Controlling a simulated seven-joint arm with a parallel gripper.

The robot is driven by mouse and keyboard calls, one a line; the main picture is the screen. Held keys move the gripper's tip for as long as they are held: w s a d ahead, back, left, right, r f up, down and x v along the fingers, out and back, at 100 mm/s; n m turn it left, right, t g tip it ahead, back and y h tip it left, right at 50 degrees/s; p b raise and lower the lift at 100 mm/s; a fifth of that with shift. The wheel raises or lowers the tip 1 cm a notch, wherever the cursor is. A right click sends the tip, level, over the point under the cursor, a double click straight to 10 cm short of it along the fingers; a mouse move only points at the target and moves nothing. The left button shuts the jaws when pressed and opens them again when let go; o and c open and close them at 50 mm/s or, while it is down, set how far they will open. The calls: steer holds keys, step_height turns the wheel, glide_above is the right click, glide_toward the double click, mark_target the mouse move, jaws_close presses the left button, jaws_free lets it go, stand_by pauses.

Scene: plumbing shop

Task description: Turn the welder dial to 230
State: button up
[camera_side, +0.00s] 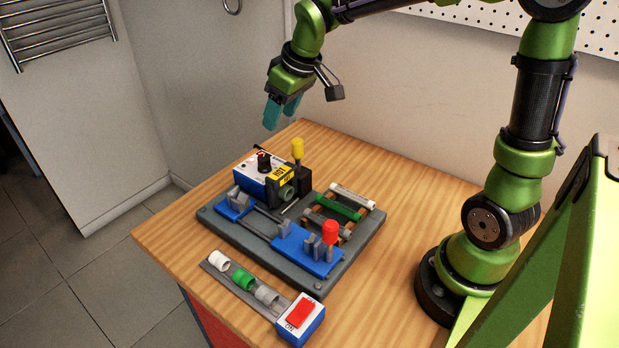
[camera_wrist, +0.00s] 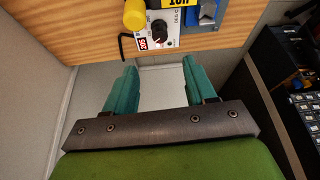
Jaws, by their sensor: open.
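The welder (camera_side: 270,177) is a blue and white box with a yellow label at the back of the grey base plate (camera_side: 352,250). A dark dial (camera_side: 264,161) stands on its top. In the wrist view the dial (camera_wrist: 159,27) is near the top edge, beside a small red display (camera_wrist: 142,44) whose digits are too small to read surely. My gripper (camera_side: 278,113) is above and behind the welder, apart from it. Its two teal fingers (camera_wrist: 154,93) are spread wide with nothing between them.
A yellow-topped handle (camera_side: 297,149) rises right beside the welder. A red-topped handle (camera_side: 330,232) and blue clamps stand on the plate. Coloured pipe pieces (camera_side: 338,208) lie at the right. Fittings (camera_side: 243,278) and a red switch (camera_side: 299,314) are in front.

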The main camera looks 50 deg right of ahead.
steer(key=shift+v, duration=1.65)
